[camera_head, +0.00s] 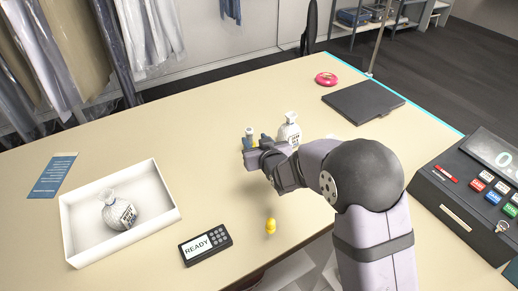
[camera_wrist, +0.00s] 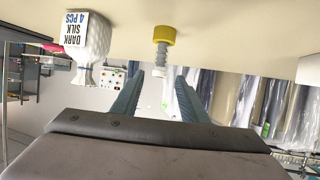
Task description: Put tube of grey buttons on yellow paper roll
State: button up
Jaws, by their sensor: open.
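A slim grey-white tube (camera_head: 249,133), which looks like the tube of grey buttons, stands upright at the fingertips of my gripper (camera_head: 251,143). In the wrist view, which is upside down, the tube (camera_wrist: 161,62) has a short yellow cylinder (camera_wrist: 164,35) at its table end. The cylinder looks like the yellow paper roll, and the tube appears to rest on it. My gripper (camera_wrist: 155,78) is open, with one finger on each side of the tube's line. I cannot tell whether a finger touches the tube. In the head view my gripper partly hides the yellow cylinder.
A white bag (camera_head: 289,131) labelled dark silk stands close beside my gripper. A small yellow object (camera_head: 270,227) stands nearer the front. A white tray (camera_head: 72,229) with another bag, a keypad (camera_head: 206,244), a black pad (camera_head: 362,101) and a till (camera_head: 470,190) surround open table.

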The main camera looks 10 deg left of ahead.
jog(key=shift+b+v, duration=0.5)
jog(key=shift+v, duration=1.3)
jog(key=s+d+f+h, duration=0.1)
jog(key=d, duration=0.2)
jog(key=s+d+f+m+g+h, duration=0.1)
jog(key=d, duration=0.3)
jog(key=s+d+f+m+g+h, duration=0.1)
jog(key=d, duration=0.3)
jog(key=shift+d+f, duration=0.15)
jog(key=shift+f, duration=0.15)
jog(key=s+d+f+g, duration=0.1)
jog(key=s+d, duration=0.1)
jog(key=d, duration=0.1)
jog(key=s+d+m+g+h, duration=0.1)
jog(key=s+d, duration=0.1)
jog(key=d, duration=0.1)
jog(key=s+d+f+g+h, duration=0.1)
jog(key=s+d, duration=0.2)
jog(key=shift+d+f+m, duration=0.1)
jog(key=shift+f+m, duration=0.2)
jog(key=shift+f, duration=0.05)
jog(key=s+d+f+m+g+h, duration=0.1)
jog(key=s+d+g, duration=0.2)
jog(key=s, duration=0.6)
jog(key=s+d+f+m+g+h, duration=0.1)
jog(key=s+d+g, duration=0.2)
jog(key=s+d, duration=0.4)
jog(key=s, duration=0.3)
jog(key=shift+m, duration=0.4)
